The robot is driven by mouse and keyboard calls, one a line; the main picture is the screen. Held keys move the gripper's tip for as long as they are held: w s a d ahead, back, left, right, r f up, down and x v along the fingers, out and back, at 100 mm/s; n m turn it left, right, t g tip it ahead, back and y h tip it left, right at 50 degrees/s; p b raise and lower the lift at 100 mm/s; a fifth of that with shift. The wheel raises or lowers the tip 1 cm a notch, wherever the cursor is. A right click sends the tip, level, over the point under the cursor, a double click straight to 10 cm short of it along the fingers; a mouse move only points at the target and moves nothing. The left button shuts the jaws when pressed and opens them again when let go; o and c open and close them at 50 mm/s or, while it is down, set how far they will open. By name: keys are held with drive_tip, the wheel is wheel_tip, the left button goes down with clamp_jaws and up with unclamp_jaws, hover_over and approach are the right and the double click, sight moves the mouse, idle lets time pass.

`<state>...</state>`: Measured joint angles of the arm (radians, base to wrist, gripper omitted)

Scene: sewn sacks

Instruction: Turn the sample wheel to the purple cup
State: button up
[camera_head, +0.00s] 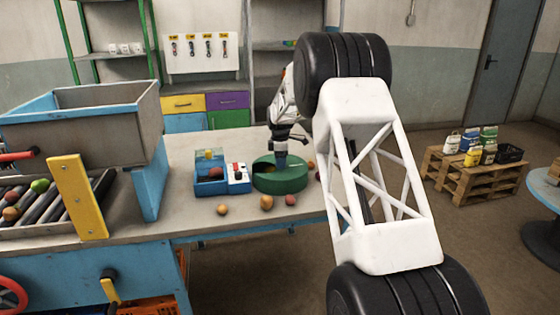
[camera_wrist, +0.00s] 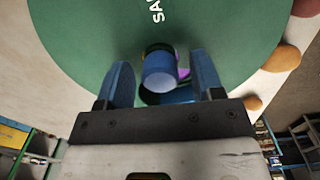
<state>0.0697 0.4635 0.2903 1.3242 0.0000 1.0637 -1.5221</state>
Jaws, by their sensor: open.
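The sample wheel (camera_head: 285,183) is a low green drum on the table, and its green top (camera_wrist: 215,25) with white letters fills much of the wrist view. A blue round peg (camera_wrist: 158,72) stands up from the top. My gripper (camera_wrist: 160,62) is open, with one blue finger on each side of the peg; I cannot tell whether they touch it. In the head view my gripper (camera_head: 281,158) points down over the wheel. A small purple patch (camera_wrist: 184,72) shows behind the peg, mostly hidden, so I cannot tell whether it is the purple cup.
A blue tray (camera_head: 208,187) and a small white box with a red button (camera_head: 238,178) stand left of the wheel. Several round fruits, one orange (camera_head: 266,202), lie close in front. A grey-blue bin (camera_head: 85,120) and rollers are at the left.

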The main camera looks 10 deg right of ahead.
drive_tip(key=shift+r, duration=3.9)
drive_tip(key=shift+s+a+r, duration=0.1)
drive_tip(key=shift+s+r, duration=0.3)
drive_tip(key=s+a+r+m, duration=0.1)
drive_tip(key=s+r+m, duration=0.25)
drive_tip(key=s, duration=0.75)
drive_tip(key=s+a+r+m+t, duration=0.15)
drive_tip(key=s+r, duration=0.35)
drive_tip(key=s, duration=0.7)
drive_tip(key=s+a+r+m, duration=0.2)
drive_tip(key=s+r+m, duration=0.25)
drive_tip(key=s, duration=0.65)
drive_tip(key=s+a+f+m, duration=0.1)
drive_tip(key=s+f+m, duration=0.2)
drive_tip(key=s, duration=1.4)
drive_tip(key=s+f+m+t, duration=0.1)
drive_tip(key=s+f+m, duration=0.3)
drive_tip(key=s, duration=1.3)
drive_tip(key=shift+a+f, duration=0.4)
